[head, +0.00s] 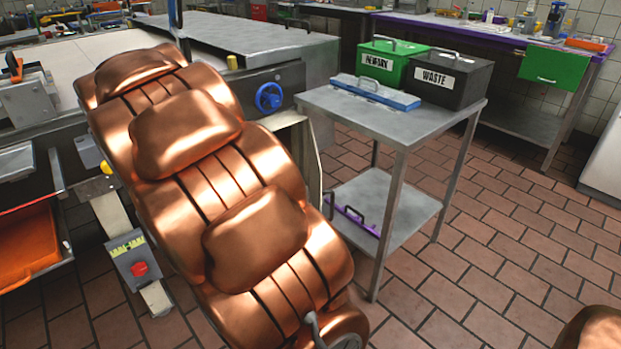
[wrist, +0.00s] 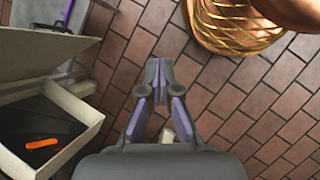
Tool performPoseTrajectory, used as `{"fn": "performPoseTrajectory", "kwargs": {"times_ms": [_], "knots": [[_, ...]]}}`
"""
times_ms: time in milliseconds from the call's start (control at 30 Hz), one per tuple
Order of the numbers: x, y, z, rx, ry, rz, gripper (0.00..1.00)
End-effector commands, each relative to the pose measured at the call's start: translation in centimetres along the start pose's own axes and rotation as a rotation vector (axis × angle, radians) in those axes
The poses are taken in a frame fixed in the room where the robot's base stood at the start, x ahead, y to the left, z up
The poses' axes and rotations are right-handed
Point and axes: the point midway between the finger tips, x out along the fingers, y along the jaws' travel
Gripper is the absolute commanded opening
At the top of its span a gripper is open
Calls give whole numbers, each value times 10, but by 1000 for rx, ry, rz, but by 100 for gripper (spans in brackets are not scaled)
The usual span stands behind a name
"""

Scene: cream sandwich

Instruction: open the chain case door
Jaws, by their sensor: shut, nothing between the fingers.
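The chain case (wrist: 75,105) is a cream box at the left of the wrist view. Its front is uncovered, showing a dark inside with an orange piece (wrist: 42,143) in it. A cream panel (wrist: 40,45), which looks like its door, stands out from the case, swung open; its exact angle is hard to tell. In the head view a cream panel (head: 313,165) shows beside the machine, partly hidden by my copper arm. My gripper (wrist: 160,85) is shut and empty, to the right of the case and apart from it. It is hidden in the head view.
A blue handwheel (head: 269,97) is on the machine. The tiled floor at right is clear.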

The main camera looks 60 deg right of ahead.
Motion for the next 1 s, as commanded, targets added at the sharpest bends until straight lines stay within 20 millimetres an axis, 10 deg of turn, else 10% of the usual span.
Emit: {"fn": "performPoseTrajectory", "kwargs": {"times_ms": [600,1000], "knots": [[3,185,-47,-270,-234,102,0],[22,241,-62,-396,-306,98,0]]}}
